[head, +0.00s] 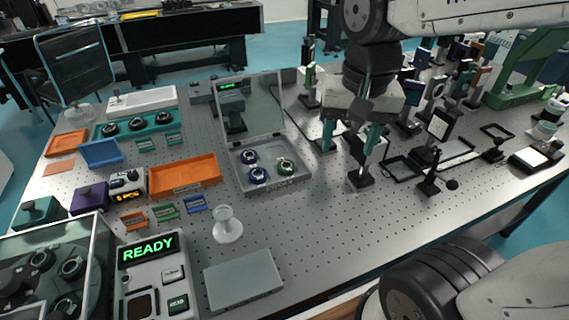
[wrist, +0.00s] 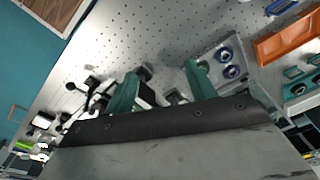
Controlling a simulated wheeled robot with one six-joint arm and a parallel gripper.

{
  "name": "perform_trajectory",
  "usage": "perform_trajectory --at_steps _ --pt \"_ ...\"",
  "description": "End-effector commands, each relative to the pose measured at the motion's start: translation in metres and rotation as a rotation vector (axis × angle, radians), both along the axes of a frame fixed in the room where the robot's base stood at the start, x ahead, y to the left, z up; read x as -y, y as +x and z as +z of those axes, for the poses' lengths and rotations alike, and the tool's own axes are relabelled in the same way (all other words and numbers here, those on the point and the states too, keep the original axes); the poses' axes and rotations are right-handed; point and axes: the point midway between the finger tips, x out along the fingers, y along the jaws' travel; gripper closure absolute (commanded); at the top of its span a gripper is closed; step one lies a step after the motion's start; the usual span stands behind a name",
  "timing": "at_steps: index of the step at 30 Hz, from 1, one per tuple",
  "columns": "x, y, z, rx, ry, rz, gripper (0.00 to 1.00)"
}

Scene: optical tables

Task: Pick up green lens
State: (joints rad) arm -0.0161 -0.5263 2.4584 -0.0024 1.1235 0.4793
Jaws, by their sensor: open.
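The green lens (head: 286,166) is a green-ringed disc lying in the right part of a grey open case (head: 305,182) in the head view. My gripper (head: 348,145) is open and empty, above the table to the right of the case. In the wrist view my gripper (wrist: 162,70) shows its two teal fingers spread apart.
The case's raised clear lid (head: 250,108) stands behind the lenses. An orange tray (head: 185,175) is left of the case. Posts and mounted optics (head: 438,125) crowd the right side.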

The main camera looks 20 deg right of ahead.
Motion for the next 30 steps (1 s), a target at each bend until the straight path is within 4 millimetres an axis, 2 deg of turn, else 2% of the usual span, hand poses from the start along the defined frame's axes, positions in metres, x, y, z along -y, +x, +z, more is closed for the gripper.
perform_trajectory --at_steps 1,5,9,15,21,30 --pt "-0.002 0.020 -0.006 -0.018 0.009 -0.110 0.45" --pt "-0.006 0.068 -0.025 -0.037 0.029 -0.423 0.45" --pt "-0.011 0.118 -0.053 -0.054 0.045 -0.756 0.45" --pt "-0.018 0.171 -0.098 -0.069 0.055 -1.148 0.45" --pt "-0.022 0.195 -0.124 -0.072 0.059 -1.348 0.45" --pt "-0.023 0.199 -0.155 -0.073 0.059 -1.382 0.45"
